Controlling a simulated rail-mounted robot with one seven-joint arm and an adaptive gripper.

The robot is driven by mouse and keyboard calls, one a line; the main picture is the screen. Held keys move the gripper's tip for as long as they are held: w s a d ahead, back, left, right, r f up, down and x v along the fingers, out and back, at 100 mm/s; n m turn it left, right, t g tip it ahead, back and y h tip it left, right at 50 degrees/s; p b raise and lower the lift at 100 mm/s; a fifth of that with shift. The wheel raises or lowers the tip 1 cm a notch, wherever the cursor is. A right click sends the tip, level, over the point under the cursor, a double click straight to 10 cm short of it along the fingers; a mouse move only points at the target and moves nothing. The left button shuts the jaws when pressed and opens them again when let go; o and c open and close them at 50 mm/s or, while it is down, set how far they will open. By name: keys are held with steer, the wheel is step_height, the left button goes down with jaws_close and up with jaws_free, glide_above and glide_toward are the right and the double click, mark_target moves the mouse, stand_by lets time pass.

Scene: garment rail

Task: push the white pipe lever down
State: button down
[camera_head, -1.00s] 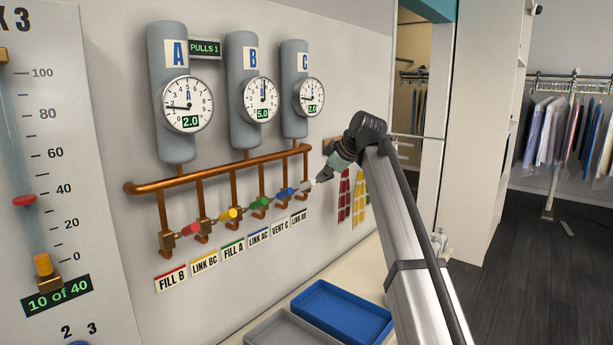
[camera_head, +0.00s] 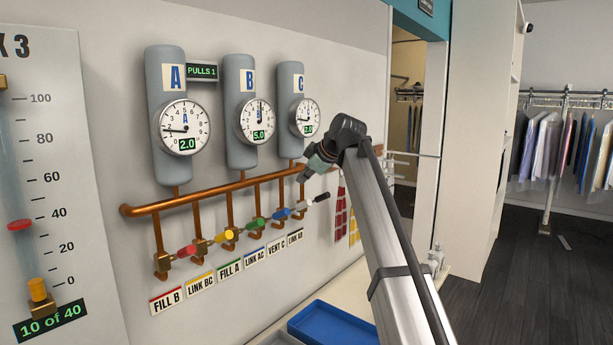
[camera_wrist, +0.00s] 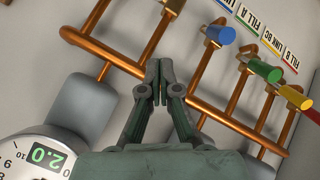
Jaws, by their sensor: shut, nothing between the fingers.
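The white pipe lever (camera_head: 301,206) sticks out from the copper manifold in the head view, between the blue lever (camera_head: 281,214) and the black lever (camera_head: 321,197). My gripper (camera_head: 304,177) is shut and empty, a little above the white and black levers in that view. I see no contact with any lever. In the wrist view my shut fingertips (camera_wrist: 160,72) point toward the copper pipes. The white lever does not show there; the blue (camera_wrist: 221,35), green (camera_wrist: 264,72) and yellow (camera_wrist: 294,97) levers do.
The copper manifold pipe (camera_head: 175,203) runs under three grey tanks with gauges. Red (camera_head: 187,250), yellow and green levers stand to the left. Labels sit below the levers. A blue tray (camera_head: 335,326) lies on the counter below. A wall gauge column (camera_head: 60,190) stands at the far left.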

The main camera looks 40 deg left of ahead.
steer(key=p, duration=0.2)
glide_above(299, 206)
steer(key=s, duration=0.3)
step_height(299, 206, down, 4)
steer(key=shift+w+d+f+p, duration=0.25)
steer(key=shift+w+f, duration=0.2)
steer(key=shift+f, duration=0.15)
steer(key=shift+w+d+f+p, duration=0.3)
steer(key=shift+w+f, duration=0.1)
steer(key=shift+f, duration=0.2)
steer(key=shift+w+d+f+p, duration=0.25)
steer(key=shift+w+f, duration=0.2)
steer(key=shift+f, duration=0.15)
steer(key=shift+s+f, duration=0.1)
